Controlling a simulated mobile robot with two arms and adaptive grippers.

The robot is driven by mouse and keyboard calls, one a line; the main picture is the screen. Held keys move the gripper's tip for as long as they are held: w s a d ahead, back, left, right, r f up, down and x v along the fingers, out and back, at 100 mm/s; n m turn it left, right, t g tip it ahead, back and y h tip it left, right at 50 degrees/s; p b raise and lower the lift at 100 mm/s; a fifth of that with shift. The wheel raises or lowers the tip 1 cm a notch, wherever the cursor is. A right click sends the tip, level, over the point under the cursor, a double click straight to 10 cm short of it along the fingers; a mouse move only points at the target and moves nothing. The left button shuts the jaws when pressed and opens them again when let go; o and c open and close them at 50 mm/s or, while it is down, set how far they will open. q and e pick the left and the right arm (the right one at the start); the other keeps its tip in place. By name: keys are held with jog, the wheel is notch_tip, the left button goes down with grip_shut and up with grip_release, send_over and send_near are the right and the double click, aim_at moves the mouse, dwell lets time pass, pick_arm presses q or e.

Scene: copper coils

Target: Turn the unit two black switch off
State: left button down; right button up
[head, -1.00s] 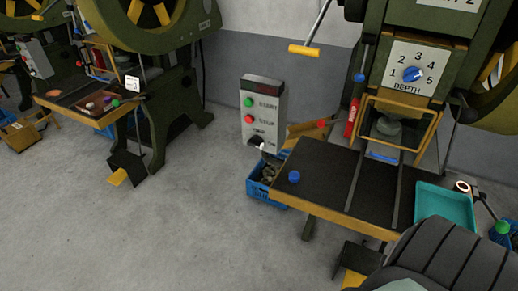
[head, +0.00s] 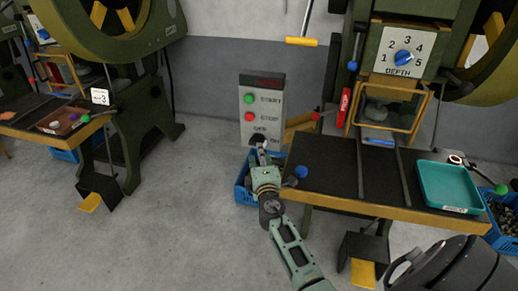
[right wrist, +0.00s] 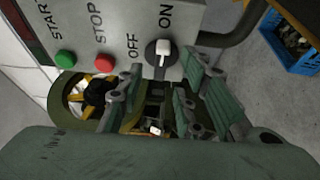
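A grey control box (head: 262,98) stands by the wall, left of the press with the depth dial. It has a green start button, a red stop button and a black switch (head: 257,139) near its bottom. In the right wrist view the black switch (right wrist: 158,53) has a white-tipped lever pointing toward the ON label; OFF is printed beside it. My right gripper (head: 263,153) is just below and in front of the switch in the head view, partly covering it. In the right wrist view its fingers (right wrist: 165,78) are spread and empty, the switch just beyond them. My left gripper is not in view.
A dark table (head: 325,163) with a blue knob (head: 301,171) stands right of my right gripper. A blue crate (head: 242,190) sits under the table's left edge. A teal tray (head: 449,187) lies at the table's right. Another press stands at left, with open floor between.

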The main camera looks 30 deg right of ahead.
jog(key=x, duration=0.4)
jog(key=shift+w, duration=0.3)
jog(key=c, duration=0.6)
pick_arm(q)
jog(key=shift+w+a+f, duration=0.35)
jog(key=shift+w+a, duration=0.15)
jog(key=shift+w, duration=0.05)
pick_arm(e)
jog(key=shift+f, duration=0.1)
grip_shut()
